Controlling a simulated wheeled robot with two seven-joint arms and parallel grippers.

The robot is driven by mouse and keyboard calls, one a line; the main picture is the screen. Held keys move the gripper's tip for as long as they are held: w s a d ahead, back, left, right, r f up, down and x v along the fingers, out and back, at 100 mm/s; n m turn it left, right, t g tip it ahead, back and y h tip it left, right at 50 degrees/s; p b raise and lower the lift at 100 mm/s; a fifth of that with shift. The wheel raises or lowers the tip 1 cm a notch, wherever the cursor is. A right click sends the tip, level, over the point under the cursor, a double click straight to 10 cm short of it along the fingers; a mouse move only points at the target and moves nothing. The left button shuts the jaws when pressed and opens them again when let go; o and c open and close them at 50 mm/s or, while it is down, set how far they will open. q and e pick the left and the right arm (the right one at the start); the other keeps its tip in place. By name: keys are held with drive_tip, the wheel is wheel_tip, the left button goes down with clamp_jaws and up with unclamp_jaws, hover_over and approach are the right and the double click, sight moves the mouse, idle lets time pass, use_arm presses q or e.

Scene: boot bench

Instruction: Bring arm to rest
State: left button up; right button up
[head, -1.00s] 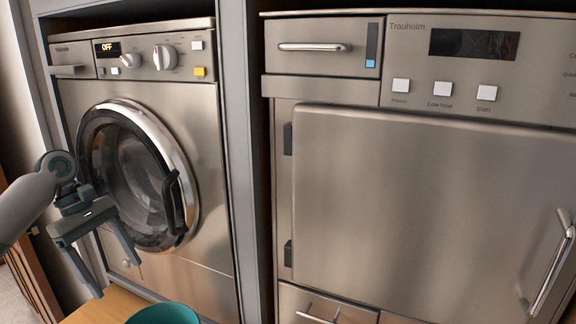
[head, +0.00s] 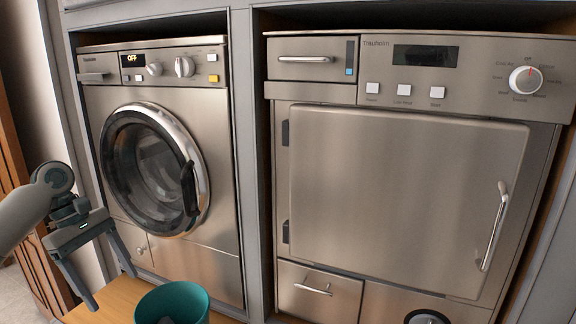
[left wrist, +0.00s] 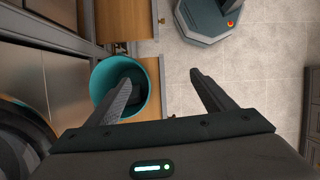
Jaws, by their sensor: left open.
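My left gripper (head: 112,283) hangs at the lower left of the head view, in front of the washing machine (head: 163,262). It points down with its two fingers spread and nothing between them. The left wrist view also shows the open fingers (left wrist: 160,95), with bare tiled floor and a wooden surface below. My right gripper is in neither view.
A teal bin (head: 172,303) stands on a wooden surface (head: 108,303) just right of my left gripper; it also shows in the left wrist view (left wrist: 96,88). The washer's round door and the dryer's door (head: 400,190) are shut.

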use_arm(q)
drive_tip(key=s+d+f+m+y, duration=0.1)
drive_tip(key=d+f+m, duration=0.25)
drive_tip(key=f, duration=0.45)
drive_tip(key=s+d+f+m, duration=0.1)
drive_tip(key=d+f+m, duration=0.1)
drive_tip(key=d+f, duration=0.5)
drive_tip(key=s+d+f+m+t, duration=0.1)
drive_tip(key=s+d+f+m, duration=0.35)
drive_tip(key=s+f, duration=0.35)
drive_tip(key=s+d+f+m+t, duration=0.25)
drive_tip(key=s+d+f, duration=0.3)
drive_tip(key=f, duration=0.45)
drive_tip(key=s+a+f+m+t+y, duration=0.1)
drive_tip(key=s+a+m, duration=0.1)
drive_tip(key=s, duration=0.7)
drive_tip(key=s+a+m+y, duration=0.2)
drive_tip(key=s, duration=0.7)
wheel_tip(320, 180, down, 28)
drive_tip(key=b, duration=0.2)
drive_tip(key=s+a+f+g+b, duration=0.1)
drive_tip(key=s+a+f+g, duration=0.1)
drive_tip(key=s+f, duration=1.7)
wheel_tip(320, 180, down, 2)
drive_tip(key=shift+s+a+f, duration=0.15)
drive_tip(key=shift+a+f, duration=0.05)
drive_tip(key=shift+a, duration=0.2)
